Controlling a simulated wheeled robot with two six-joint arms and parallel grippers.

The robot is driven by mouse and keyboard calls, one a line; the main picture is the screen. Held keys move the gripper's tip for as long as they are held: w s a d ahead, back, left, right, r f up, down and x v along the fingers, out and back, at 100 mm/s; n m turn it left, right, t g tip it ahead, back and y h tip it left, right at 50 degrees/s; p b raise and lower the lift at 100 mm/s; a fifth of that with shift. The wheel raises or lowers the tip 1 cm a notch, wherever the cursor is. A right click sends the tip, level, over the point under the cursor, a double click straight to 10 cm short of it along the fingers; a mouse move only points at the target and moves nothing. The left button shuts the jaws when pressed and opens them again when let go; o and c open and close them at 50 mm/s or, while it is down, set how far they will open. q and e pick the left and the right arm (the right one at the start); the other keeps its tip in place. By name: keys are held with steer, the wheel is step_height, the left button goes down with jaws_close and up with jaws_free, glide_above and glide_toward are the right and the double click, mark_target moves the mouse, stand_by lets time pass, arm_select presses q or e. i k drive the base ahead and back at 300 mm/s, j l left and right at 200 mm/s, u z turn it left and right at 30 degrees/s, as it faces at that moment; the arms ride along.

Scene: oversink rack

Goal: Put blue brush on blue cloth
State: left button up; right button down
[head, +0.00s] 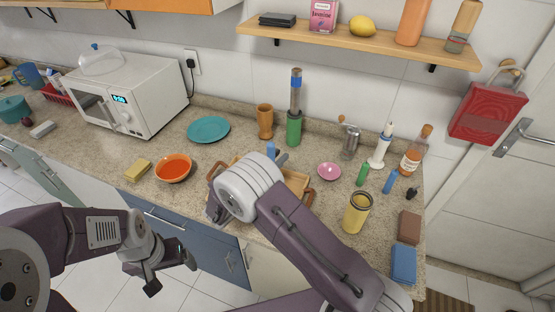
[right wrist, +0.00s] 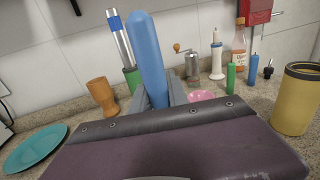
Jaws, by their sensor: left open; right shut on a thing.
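My right gripper (head: 277,158) is shut on a smooth, round-ended blue bar (head: 271,149), which appears to be the blue brush. In the right wrist view the blue brush (right wrist: 149,55) stands up between the fingers (right wrist: 156,98); no bristles show and its lower end is hidden. The gripper is above the counter near the wooden tray, largely hidden by my arm in the head view. A blue rectangular pad, seemingly the blue cloth (head: 403,265), lies at the counter's front right, well apart from the brush. My left gripper (head: 172,274) is open and empty in front of the drawers.
A wooden tray (head: 297,182) lies under my right arm. A yellow canister (head: 356,213) and brown pad (head: 409,227) are near the blue cloth. Small green (head: 362,174) and blue (head: 389,182) upright items stand behind. An orange bowl (head: 173,168) and teal plate (head: 208,129) are left.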

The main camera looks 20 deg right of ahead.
mark_target(405, 262)
steer(key=k+l+z, duration=0.15)
steer(key=k+l, duration=0.55)
steer(key=k, duration=0.15)
